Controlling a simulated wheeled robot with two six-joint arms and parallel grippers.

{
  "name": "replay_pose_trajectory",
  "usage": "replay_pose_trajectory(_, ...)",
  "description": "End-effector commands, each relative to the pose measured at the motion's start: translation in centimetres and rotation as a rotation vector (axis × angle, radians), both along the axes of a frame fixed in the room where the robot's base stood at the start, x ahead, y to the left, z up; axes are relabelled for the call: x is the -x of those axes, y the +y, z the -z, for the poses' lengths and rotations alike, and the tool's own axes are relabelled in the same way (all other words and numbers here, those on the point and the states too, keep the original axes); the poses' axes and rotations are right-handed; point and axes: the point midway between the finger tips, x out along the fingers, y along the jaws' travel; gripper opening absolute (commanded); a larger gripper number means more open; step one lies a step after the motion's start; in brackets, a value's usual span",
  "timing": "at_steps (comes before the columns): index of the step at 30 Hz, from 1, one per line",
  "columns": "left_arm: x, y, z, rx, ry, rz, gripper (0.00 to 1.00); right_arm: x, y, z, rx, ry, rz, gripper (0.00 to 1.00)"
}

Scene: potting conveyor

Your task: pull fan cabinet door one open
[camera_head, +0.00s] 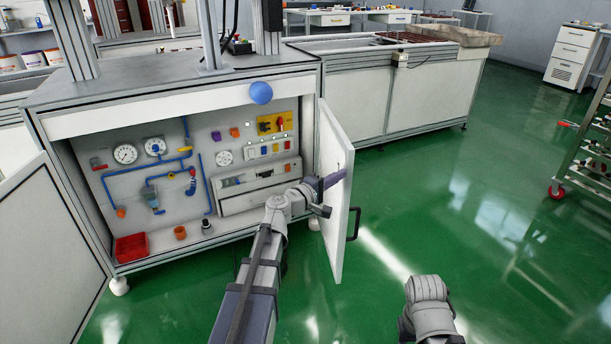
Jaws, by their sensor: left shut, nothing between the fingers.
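The cabinet has two white doors, and both stand swung out; I cannot tell which one is door one. The right door (333,230) stands out toward me, with a dark handle (354,224) on its outer face. The left door (45,262) is swung out to the left. My left gripper (336,179) is shut and empty at the inner face of the right door, near its middle height. Whether it touches the door is hard to tell. My right arm (430,305) is low at the right; its fingers do not show.
Inside the open cabinet is a panel with gauges, blue pipes and switches (223,158). A red bin (131,247) sits at its lower left. A blue ball (261,93) shows at the cabinet's upper edge. A wheeled rack (590,150) stands far right. Green floor (440,210) between is clear.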

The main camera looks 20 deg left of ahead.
Motion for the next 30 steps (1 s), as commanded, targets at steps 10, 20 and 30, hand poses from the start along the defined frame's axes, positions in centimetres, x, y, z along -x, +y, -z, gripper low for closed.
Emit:
replay_pose_trajectory(10,-7.1,-9.6,0.0,0.0,0.0,-0.122,0.0,0.0,0.0,0.0,0.0,0.0,0.0,0.5)
replay_pose_trajectory(20,-13.9,-15.5,0.0,0.0,0.0,-0.125,0.0,0.0,0.0,0.0,0.0,0.0,0.0,0.5)
replay_pose_trajectory(30,-17.5,-17.9,0.0,0.0,0.0,-0.126,0.0,0.0,0.0,0.0,0.0,0.0,0.0,0.5)
